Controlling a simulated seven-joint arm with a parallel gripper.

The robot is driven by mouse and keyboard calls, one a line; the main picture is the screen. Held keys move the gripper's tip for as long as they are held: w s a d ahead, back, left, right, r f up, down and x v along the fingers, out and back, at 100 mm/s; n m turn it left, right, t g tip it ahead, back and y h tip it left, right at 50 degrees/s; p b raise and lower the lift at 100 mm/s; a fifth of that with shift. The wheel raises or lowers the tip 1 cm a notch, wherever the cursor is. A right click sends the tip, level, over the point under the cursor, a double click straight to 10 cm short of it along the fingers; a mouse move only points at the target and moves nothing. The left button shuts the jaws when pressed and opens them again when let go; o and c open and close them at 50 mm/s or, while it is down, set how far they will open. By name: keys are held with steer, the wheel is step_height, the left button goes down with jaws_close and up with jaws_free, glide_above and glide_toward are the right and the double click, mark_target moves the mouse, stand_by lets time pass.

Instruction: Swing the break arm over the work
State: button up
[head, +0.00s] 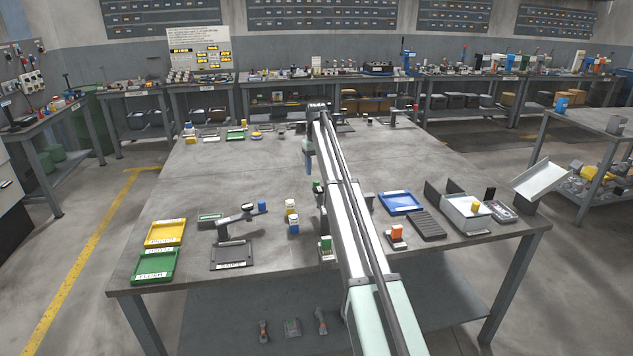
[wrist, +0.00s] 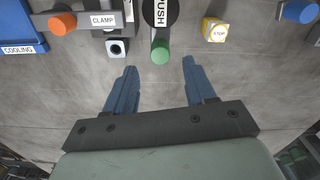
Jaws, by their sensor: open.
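A dark grey bar on a short post (head: 235,217), apparently the break arm, stands on the left half of the table. A blue knob (head: 262,205) is at its right end, and a black plate labelled GAUGE (head: 234,256) lies in front of it. A blue knob also shows at the top right of the wrist view (wrist: 299,12); it looks like the same one. My gripper (head: 308,158) is above the middle of the table, partly hidden by my arm. In the wrist view its blue fingers (wrist: 158,75) are apart with nothing between them.
A green knob (wrist: 160,52) by a PUSH label, a yellow STOP block (wrist: 215,30) and an orange knob (wrist: 62,22) near a CLAMP label stand beyond my fingertips. A yellow tray (head: 165,233) and green tray (head: 155,266) lie left. The table behind is mostly clear.

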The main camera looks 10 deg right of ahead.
mark_target(317, 181)
steer(key=shift+f, duration=3)
jaws_close()
